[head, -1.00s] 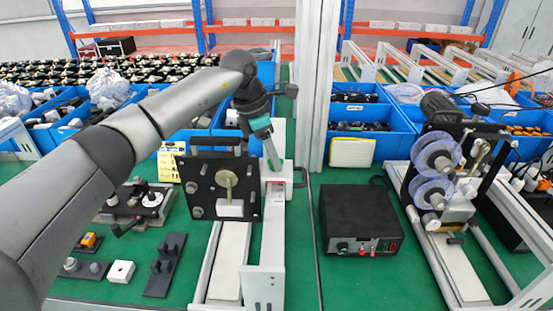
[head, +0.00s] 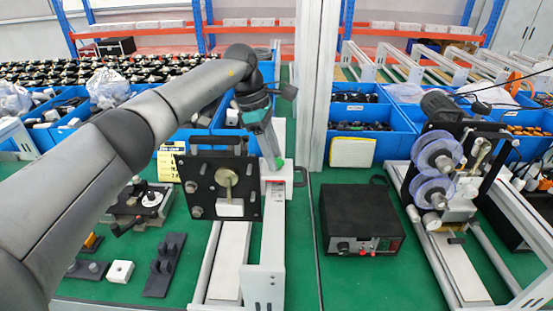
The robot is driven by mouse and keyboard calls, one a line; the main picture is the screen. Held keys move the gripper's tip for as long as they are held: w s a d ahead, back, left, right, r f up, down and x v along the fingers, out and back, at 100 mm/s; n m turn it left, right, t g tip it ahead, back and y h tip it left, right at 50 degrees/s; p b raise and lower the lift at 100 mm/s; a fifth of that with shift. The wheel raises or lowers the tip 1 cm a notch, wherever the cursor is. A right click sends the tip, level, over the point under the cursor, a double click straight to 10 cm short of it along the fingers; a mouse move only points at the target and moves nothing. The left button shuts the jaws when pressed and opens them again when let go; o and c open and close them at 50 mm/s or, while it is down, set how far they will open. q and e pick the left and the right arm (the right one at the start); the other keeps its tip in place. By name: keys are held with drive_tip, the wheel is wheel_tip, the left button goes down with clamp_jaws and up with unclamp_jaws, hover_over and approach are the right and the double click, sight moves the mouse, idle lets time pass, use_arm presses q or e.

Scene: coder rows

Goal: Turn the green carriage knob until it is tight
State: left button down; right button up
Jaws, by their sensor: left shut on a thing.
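The green carriage knob (head: 279,163) shows as a small patch of green just below the fingers of my left gripper (head: 273,153). It sits at the white carriage block (head: 288,174) on the rail beside the black plate. My left gripper comes down on it from above, slightly tilted, and is shut on the knob. The fingers hide most of the knob, so how tight it is cannot be seen. My right gripper is not in view.
The black plate (head: 190,172) with its brass roller stands just left of the gripper. A black control box (head: 360,210) sits to the right, past a white upright post (head: 318,90). Blue bins (head: 372,118) line the back.

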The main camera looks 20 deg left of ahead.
use_arm(q)
drive_tip(key=m, duration=0.2)
drive_tip(key=m+g+b, duration=0.1)
drive_tip(key=m, duration=0.2)
drive_tip(key=shift+w+f+g, duration=0.1)
drive_tip(key=shift+w+g, duration=0.05)
drive_tip(key=shift+g, duration=0.15)
drive_tip(key=shift+d+m+p, duration=0.1)
drive_tip(key=shift+m+p, duration=0.3)
drive_tip(key=shift+m, duration=0.3)
drive_tip(key=c, duration=0.5)
unclamp_jaws()
drive_tip(key=shift+c, duration=0.2)
